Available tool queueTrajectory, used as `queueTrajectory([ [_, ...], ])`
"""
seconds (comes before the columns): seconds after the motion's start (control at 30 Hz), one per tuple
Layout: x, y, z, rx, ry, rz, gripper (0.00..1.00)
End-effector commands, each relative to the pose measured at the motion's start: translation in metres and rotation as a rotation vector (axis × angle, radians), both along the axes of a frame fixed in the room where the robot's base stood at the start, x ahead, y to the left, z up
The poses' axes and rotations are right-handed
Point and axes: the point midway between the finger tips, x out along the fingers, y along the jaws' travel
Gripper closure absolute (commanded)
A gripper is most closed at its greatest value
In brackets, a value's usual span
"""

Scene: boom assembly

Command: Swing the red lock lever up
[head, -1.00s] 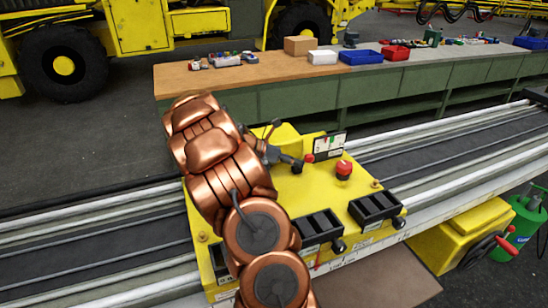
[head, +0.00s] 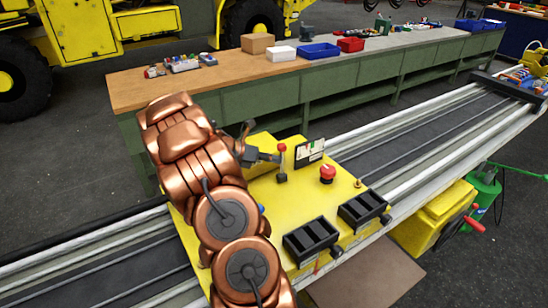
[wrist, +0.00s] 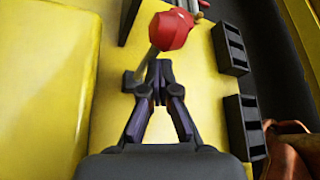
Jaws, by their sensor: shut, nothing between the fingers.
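The red lock lever (head: 282,148) stands about upright on the yellow console (head: 262,208), its red knob on top of a thin grey stem. In the wrist view the red knob (wrist: 172,29) is just beyond the fingertips, and its stem slants down to a dark base at the left. My gripper (head: 277,158) is shut and empty, right beside the lever's stem on its left side. In the wrist view the gripper (wrist: 157,95) has its fingertips together near the stem; I cannot tell whether they touch it.
A red mushroom button (head: 327,173) and a small label panel (head: 309,152) are right of the lever. Two black slotted blocks (head: 311,240) sit at the console's front. Rails (head: 430,135) run past the console. A green workbench (head: 345,95) stands behind.

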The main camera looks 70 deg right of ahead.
Motion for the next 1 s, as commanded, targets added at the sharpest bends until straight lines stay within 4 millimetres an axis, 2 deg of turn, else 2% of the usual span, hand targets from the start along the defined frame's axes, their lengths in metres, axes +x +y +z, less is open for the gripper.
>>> queueTrajectory([
  [0.23, 0.006, -0.001, 0.0, 0.033, 0.042, 0.007, 1.0],
  [0.8, 0.006, -0.001, -0.001, 0.041, 0.053, 0.007, 1.0],
  [1.0, 0.016, 0.007, 0.005, 0.039, 0.054, 0.007, 1.0],
])
